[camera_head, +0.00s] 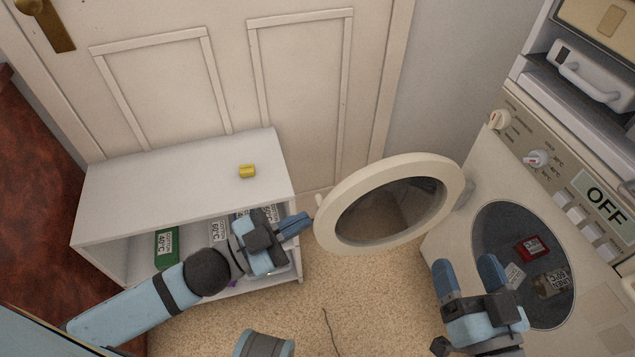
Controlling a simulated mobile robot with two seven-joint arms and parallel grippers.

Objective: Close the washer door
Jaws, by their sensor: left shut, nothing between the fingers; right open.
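The washer (450,215) stands at the right with its round opening (490,235) uncovered. Its round door (333,230), a cream ring with dark glass, is swung wide open to the left on a hinge at the opening's upper left. My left gripper (307,221) is shut and empty, its tips close to the door's left edge near the small latch; I cannot tell whether they touch. My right gripper (467,270) is open and empty in front of the washer opening. Inside the drum are a red item (532,248) and labelled pieces (550,284).
A low white cabinet (180,180) at the left carries a small yellow object (247,171) and holds a green box (166,246) and labelled items. A closed panelled door (230,70) stands behind. Carpet (370,300) lies clear below the washer door.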

